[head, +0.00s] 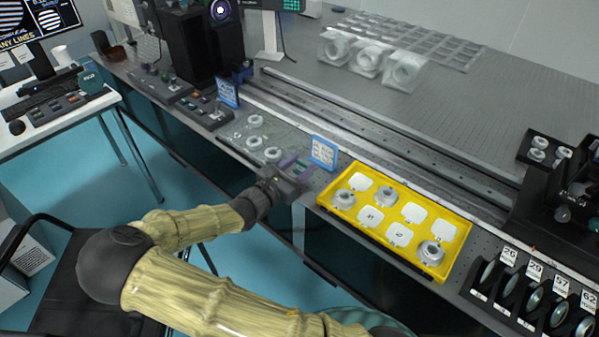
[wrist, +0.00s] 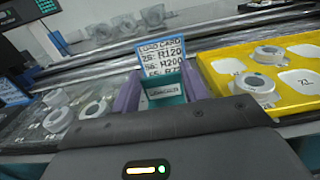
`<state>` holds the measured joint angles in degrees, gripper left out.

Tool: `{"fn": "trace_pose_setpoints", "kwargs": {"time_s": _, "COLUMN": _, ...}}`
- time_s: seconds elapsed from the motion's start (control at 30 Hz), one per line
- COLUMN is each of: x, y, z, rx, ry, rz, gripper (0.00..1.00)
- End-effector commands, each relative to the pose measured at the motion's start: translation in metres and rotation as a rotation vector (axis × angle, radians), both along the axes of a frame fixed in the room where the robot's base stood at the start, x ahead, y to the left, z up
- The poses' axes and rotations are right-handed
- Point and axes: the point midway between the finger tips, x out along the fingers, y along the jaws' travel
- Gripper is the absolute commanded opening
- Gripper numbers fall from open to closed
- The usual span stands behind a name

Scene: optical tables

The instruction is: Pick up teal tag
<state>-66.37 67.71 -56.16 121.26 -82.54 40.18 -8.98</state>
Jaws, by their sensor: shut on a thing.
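My gripper (head: 297,166) reaches over the near edge of the optical table, left of the yellow tray. In the wrist view its two purple fingers (wrist: 163,92) stand on either side of the teal tag (wrist: 165,102), which has a pale label with small dark lettering. The gripper is shut on the tag. The lower part of the tag is hidden behind the gripper body in the wrist view. In the head view I cannot make out the tag between the fingers.
A blue-framed load card (head: 324,153) stands just beyond my gripper. The yellow tray (head: 376,247) with ring mounts is to the right. Several ring mounts (head: 255,142) lie to the left on a clear sheet. A long rail (head: 390,146) runs behind.

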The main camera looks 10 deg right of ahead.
Motion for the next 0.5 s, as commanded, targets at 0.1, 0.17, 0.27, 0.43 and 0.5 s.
{"fn": "trace_pose_setpoints", "kwargs": {"time_s": 0.1, "x": 0.000, "y": 0.000, "z": 0.028, "rx": 0.004, "ry": -0.003, "rz": 0.000, "gripper": 0.23}}
{"fn": "trace_pose_setpoints", "kwargs": {"time_s": 0.17, "x": 0.000, "y": 0.001, "z": 0.039, "rx": 0.005, "ry": -0.003, "rz": 0.001, "gripper": 0.23}}
{"fn": "trace_pose_setpoints", "kwargs": {"time_s": 0.27, "x": 0.000, "y": 0.001, "z": 0.056, "rx": 0.005, "ry": -0.003, "rz": 0.000, "gripper": 0.23}}
{"fn": "trace_pose_setpoints", "kwargs": {"time_s": 0.43, "x": 0.000, "y": 0.000, "z": 0.070, "rx": 0.001, "ry": 0.000, "rz": 0.000, "gripper": 0.23}}
{"fn": "trace_pose_setpoints", "kwargs": {"time_s": 0.5, "x": 0.000, "y": 0.000, "z": 0.071, "rx": 0.000, "ry": 0.000, "rz": 0.000, "gripper": 0.23}}
